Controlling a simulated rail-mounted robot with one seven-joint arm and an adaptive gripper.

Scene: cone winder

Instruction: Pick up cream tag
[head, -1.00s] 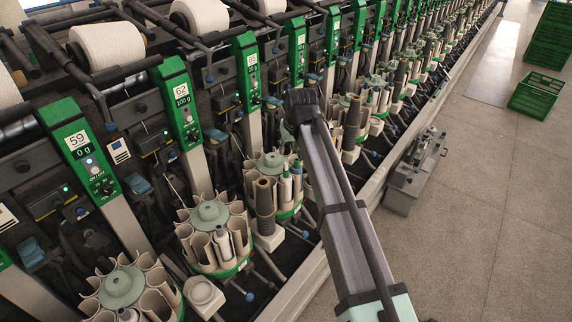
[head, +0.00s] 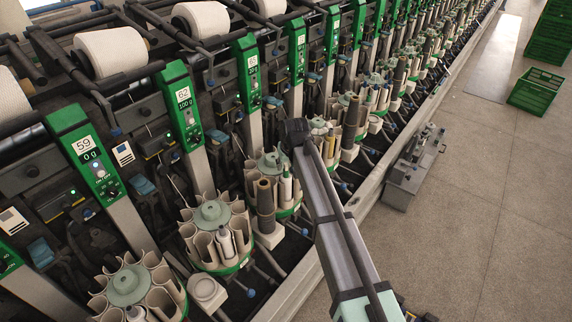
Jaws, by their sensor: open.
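I cannot make out which thing is the cream tag. One small pale card with a dark patch (head: 123,153) is on the machine front, left of the panel marked 62. A similar pale card (head: 12,222) is at the left edge, left of the panel marked 59. My arm rises from the bottom right over the machine edge and ends in a dark joint above the bobbin holders. My gripper's fingers do not show; they are out of sight beyond that joint.
Round bobbin magazines (head: 212,215) with pale pockets line the machine front, with a dark cone stack (head: 265,207) between two of them. Green panels (head: 180,105) stand in a row behind. Clear floor (head: 470,240) and green crates (head: 537,90) are at the right.

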